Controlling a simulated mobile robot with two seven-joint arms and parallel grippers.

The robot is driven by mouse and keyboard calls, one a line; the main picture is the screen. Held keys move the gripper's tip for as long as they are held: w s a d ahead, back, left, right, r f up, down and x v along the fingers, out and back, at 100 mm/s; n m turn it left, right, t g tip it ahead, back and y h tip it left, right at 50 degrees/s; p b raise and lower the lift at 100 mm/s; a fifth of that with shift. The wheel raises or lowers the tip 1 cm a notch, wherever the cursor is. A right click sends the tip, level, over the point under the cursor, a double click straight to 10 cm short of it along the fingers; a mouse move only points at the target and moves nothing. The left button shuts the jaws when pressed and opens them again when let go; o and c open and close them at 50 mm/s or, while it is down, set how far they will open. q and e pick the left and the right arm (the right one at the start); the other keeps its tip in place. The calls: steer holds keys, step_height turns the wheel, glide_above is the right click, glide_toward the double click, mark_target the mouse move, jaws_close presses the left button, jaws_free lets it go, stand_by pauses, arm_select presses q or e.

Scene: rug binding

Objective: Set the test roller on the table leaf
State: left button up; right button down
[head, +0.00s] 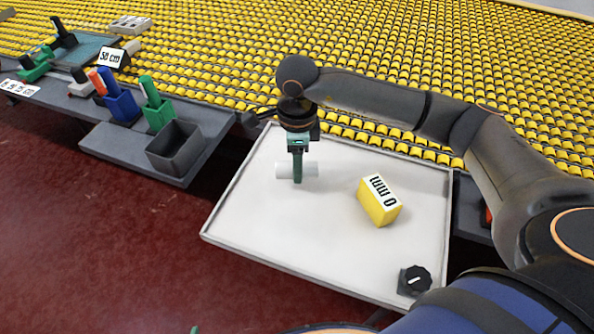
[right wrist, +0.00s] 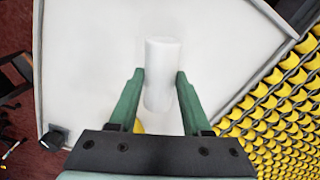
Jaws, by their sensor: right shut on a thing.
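The test roller is a plain white cylinder (head: 311,170). My right gripper (head: 297,178) points down and is shut on it, with the roller sticking out on both sides. In the right wrist view the roller (right wrist: 163,62) lies between the two green fingers of that gripper (right wrist: 160,82). The table leaf (head: 255,215) is a pale panel with a thin raised edge. The roller is over its far left part, low; I cannot tell whether it touches the surface. My left gripper does not show.
The leaf's left and front parts are bare. A grey bin (head: 174,148) and pen holders stand on a shelf at left. Yellow rollers fill the back.

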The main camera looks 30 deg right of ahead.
step_height(320, 180, down, 3)
steer(key=shift+f, duration=0.1)
steer(key=shift+f, duration=0.2)
steer(key=c, duration=0.7)
jaws_free()
steer(key=o, duration=0.3)
steer(key=shift+o, duration=0.2)
steer(key=shift+r, duration=0.1)
steer(key=shift+r, duration=0.45)
step_height(320, 180, up, 11)
steer(key=shift+r, duration=0.2)
